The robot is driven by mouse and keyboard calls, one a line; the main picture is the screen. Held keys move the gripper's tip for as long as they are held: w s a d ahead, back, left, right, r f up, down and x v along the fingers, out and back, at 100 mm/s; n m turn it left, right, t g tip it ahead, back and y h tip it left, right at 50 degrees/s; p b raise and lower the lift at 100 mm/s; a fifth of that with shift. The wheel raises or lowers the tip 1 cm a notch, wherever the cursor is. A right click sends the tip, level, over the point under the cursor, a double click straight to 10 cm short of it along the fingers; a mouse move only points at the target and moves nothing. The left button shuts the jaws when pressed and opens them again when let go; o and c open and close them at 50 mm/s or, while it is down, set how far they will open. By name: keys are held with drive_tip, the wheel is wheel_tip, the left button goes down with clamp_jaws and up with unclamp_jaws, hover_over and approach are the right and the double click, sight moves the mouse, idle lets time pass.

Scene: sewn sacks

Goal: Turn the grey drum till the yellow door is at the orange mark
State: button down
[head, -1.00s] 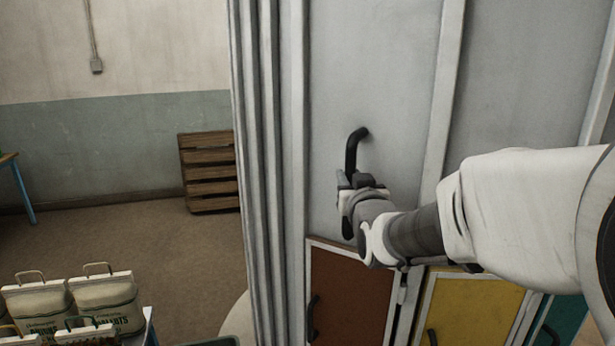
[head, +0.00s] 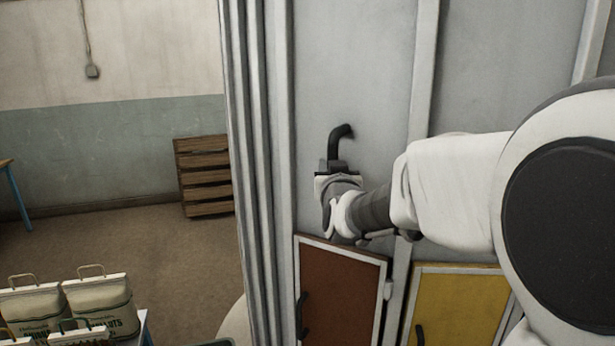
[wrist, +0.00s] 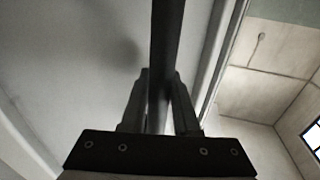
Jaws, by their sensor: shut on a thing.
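The grey drum (head: 365,70) fills the middle and right of the head view, with upright ribs between its panels. A black bar handle (head: 337,143) stands out from one panel. My gripper (head: 337,172) is shut on this handle; in the wrist view the dark bar (wrist: 167,60) runs between the two fingers (wrist: 158,105). The yellow door (head: 457,308) is low on the drum, right of a brown door (head: 340,295). Its lower part is cut off by the picture edge. I see no orange mark in either view.
Ribbed grey upright strips (head: 255,170) stand at the drum's left edge. Filled sacks (head: 100,305) stand at lower left. A wooden slatted crate (head: 204,175) is by the wall, and open floor (head: 130,235) lies between.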

drive_tip(key=w+a+p, duration=0.1)
drive_tip(key=w+a, duration=0.3)
drive_tip(key=a, duration=0.2)
drive_tip(key=w+a+f+y, duration=0.1)
drive_tip(key=w+a, duration=0.3)
drive_tip(key=a, duration=0.3)
drive_tip(key=shift+w+a+f+n+p, duration=0.15)
drive_tip(key=shift+w+a+n+p, duration=0.1)
drive_tip(key=shift+w+n+p, duration=0.15)
drive_tip(key=c, duration=1)
unclamp_jaws()
drive_tip(key=shift+s+d, duration=0.1)
drive_tip(key=shift+s, duration=0.05)
drive_tip(key=shift+o, duration=1)
drive_tip(key=shift+s+d+r, duration=0.1)
drive_tip(key=shift+s+r, duration=0.15)
drive_tip(key=shift+r, duration=0.05)
drive_tip(key=shift+o, duration=0.6)
drive_tip(key=shift+w+d, duration=0.1)
drive_tip(key=shift+d, duration=0.1)
drive_tip(key=s+b, duration=0.2)
drive_tip(key=s, duration=1.5)
drive_tip(key=shift+s+b, duration=0.15)
drive_tip(key=shift+b, duration=0.15)
